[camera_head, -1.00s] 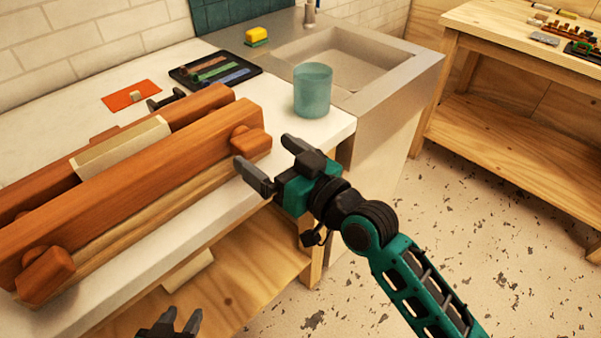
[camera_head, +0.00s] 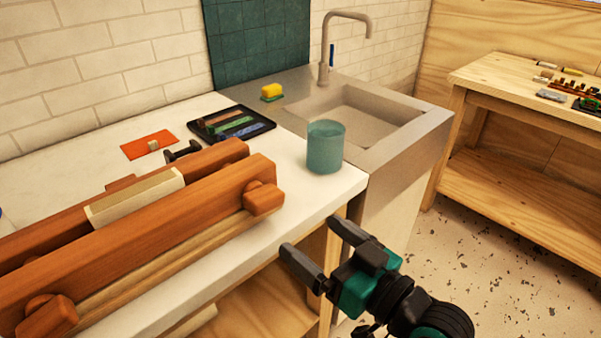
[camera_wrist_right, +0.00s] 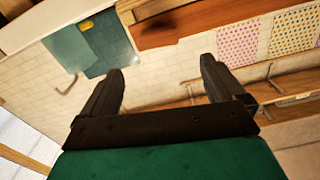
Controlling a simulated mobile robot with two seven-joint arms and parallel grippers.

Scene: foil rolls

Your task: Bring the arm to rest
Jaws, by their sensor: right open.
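My right gripper (camera_head: 322,250) is open and empty in the head view, in front of the counter's front edge and below the teal cup. In the right wrist view its two fingers (camera_wrist_right: 160,85) are spread with nothing between them. The right arm comes in from the bottom right. My left gripper does not show in the head view now.
A wooden rack (camera_head: 150,240) of thick bars lies on the white counter (camera_head: 235,255). A teal cup (camera_head: 325,148) stands near the counter's corner. A black tray (camera_head: 205,133), an orange card (camera_head: 148,145), a yellow sponge (camera_head: 271,91) and a sink (camera_head: 365,115) lie behind.

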